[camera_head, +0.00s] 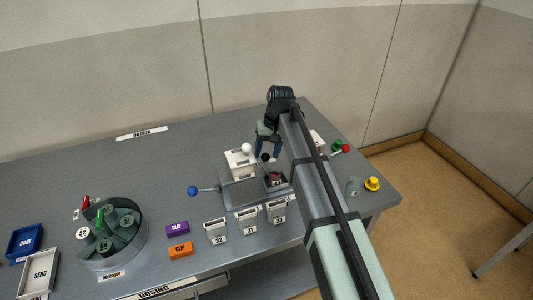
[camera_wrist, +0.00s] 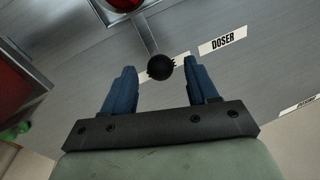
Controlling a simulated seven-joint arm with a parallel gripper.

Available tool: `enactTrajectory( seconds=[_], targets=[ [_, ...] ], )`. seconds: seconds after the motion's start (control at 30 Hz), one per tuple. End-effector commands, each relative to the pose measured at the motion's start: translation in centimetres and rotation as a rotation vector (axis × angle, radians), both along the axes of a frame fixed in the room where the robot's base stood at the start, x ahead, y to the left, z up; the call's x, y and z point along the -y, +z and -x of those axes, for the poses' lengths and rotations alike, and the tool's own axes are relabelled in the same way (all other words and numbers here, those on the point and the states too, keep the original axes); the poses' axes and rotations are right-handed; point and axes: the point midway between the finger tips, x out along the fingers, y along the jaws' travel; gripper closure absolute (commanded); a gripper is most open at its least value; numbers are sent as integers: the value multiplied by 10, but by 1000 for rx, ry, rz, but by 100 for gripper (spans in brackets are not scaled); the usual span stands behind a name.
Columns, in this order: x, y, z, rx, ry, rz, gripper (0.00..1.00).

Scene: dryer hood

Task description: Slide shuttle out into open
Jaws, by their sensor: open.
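A small dark shuttle (camera_head: 276,181) with a red inside sits at the right end of a grey metal track (camera_head: 240,193), partly behind my arm in the head view. In the wrist view, the grey metal edge and red inside of what looks like the shuttle (camera_wrist: 125,4) show at the top. A thin rod runs from it to a black ball knob (camera_wrist: 160,67). My gripper (camera_wrist: 162,82) is open, its blue fingers on either side of the knob, with gaps showing. In the head view, my gripper (camera_head: 268,155) is over the back of the track.
A white block (camera_head: 239,162) with a white knob stands behind the track. A blue-knobbed rod (camera_head: 192,190) sticks out left. Several white bins (camera_head: 246,221) stand in front. A round carousel (camera_head: 112,236) is at left; a yellow piece (camera_head: 372,184) is at right.

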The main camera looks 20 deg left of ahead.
Motion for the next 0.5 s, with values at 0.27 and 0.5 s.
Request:
enactTrajectory(
  seconds=[0.27,0.5],
  targets=[
    [7,51,-7,2,-1,-2,42],
    [14,93,-11,3,-1,-3,42]
  ],
)
